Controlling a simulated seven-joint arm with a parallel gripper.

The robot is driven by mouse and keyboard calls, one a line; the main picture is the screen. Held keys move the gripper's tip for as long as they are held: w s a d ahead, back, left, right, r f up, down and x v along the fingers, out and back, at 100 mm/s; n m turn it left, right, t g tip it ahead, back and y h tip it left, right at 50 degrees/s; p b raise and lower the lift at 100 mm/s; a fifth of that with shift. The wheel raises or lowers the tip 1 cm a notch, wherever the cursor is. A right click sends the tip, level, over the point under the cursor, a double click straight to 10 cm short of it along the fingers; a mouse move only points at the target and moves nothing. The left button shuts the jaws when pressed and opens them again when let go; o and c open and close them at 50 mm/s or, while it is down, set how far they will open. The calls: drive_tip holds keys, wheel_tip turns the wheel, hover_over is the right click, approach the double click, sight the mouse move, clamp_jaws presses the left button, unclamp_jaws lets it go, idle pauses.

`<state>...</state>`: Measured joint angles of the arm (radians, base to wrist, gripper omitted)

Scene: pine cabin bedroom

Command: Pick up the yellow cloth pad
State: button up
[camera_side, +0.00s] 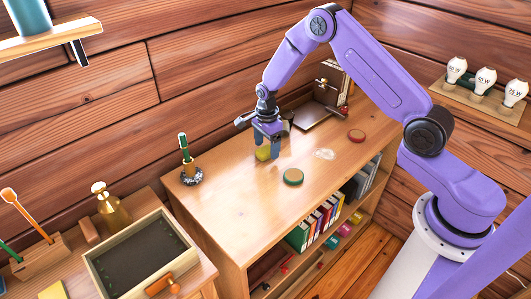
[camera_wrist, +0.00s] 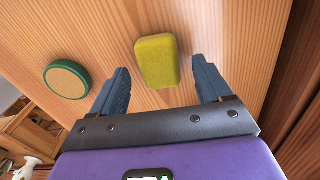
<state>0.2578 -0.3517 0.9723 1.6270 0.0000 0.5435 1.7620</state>
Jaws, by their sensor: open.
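The yellow cloth pad (camera_wrist: 157,61) is a small rounded block on the wooden shelf top (camera_side: 232,184). In the wrist view it lies between and slightly ahead of my two open fingertips, with a gap on each side. My gripper (camera_wrist: 163,84) is open and empty. In the side view, my gripper (camera_side: 267,138) points down over the yellow pad (camera_side: 263,153), and its fingers partly hide the pad. I cannot tell the exact height of the fingertips above the wood.
A green brush in a holder (camera_side: 187,163) stands left. A metal bookend (camera_side: 318,114) stands behind.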

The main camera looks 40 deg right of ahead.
drive_tip(key=shift+f, duration=0.75)
drive_tip(key=shift+c, duration=0.3)
drive_tip(key=c, duration=1)
drive_tip(key=shift+r, duration=0.5)
wheel_tip(320, 180, up, 2)
drive_tip(key=shift+w+r, duration=0.1)
drive_tip(key=shift+r, duration=0.1)
drive_tip(key=s+r, duration=0.4)
drive_tip(key=r, duration=0.1)
drive_tip(key=shift+s+r, duration=0.15)
drive_tip(key=shift+s, duration=0.15)
drive_tip(key=s+r, duration=0.4)
drive_tip(key=s, duration=0.5)
drive_tip(key=shift+s+r, duration=0.15)
drive_tip(key=shift+s, duration=0.1)
